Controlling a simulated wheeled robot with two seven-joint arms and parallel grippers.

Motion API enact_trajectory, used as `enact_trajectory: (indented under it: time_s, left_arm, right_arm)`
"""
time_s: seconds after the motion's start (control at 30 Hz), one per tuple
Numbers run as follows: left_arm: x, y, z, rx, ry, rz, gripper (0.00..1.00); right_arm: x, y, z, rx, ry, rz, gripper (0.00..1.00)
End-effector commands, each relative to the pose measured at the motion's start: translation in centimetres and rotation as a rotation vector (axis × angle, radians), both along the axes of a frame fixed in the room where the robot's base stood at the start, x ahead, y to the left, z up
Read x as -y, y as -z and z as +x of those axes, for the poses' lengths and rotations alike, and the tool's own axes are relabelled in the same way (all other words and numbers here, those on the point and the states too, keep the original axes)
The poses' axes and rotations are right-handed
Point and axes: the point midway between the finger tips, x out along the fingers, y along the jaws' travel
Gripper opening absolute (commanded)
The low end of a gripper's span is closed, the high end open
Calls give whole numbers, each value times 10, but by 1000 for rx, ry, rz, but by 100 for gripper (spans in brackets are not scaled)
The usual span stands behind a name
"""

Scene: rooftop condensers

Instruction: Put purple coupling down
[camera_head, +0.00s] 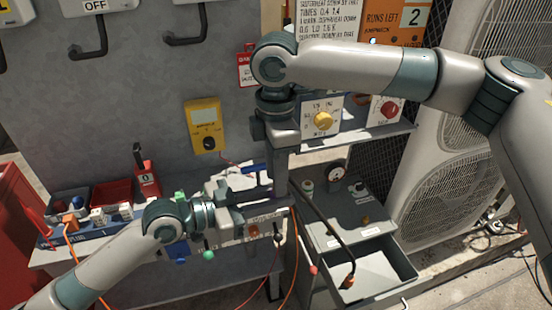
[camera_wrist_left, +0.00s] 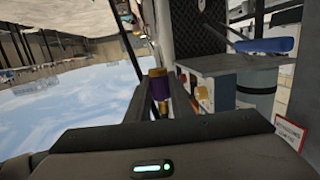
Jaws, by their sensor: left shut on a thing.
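The purple coupling (camera_wrist_left: 158,87), with brass-coloured ends, is between the two fingers of my left gripper (camera_wrist_left: 157,100) in the left wrist view. The gripper is shut on it. In the head view my left gripper (camera_head: 250,188) is over the shelf bench, near its middle, and I cannot make out the coupling there. My right arm comes in from the right and bends down, with its wrist end (camera_head: 278,128) just above and beside the left gripper. Its fingers are not clear enough to tell open from shut.
A yellow meter (camera_head: 204,125) hangs on the grey wall. Red and blue bins (camera_head: 110,193) stand on the bench at left. A grey box with an open drawer (camera_head: 372,279) is at lower right, beside large condensers (camera_head: 455,150).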

Motion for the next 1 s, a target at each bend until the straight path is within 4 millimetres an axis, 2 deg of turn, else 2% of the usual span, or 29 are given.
enact_trajectory:
  time_s: [0.2,0.47,0.6,0.7,0.73,0.8,1.0]
  left_arm:
    - [0,0,0,0,0,0,0]
    - [0,0,0,0,0,0,0]
    - [0,0,0,0,0,-1,0]
    - [0,0,0,0,0,0,0]
    - [0,0,0,0,0,0,25]
    - [0,0,0,0,0,0,42]
    - [0,0,0,0,0,0,42]
  right_arm:
    - [0,10,0,1,0,0,33]
    - [0,10,0,1,0,0,33]
    - [0,10,0,1,0,0,2]
    - [0,10,0,1,0,0,0]
    - [0,10,0,1,0,0,0]
    - [0,10,0,1,0,0,0]
    - [0,10,0,1,0,0,0]
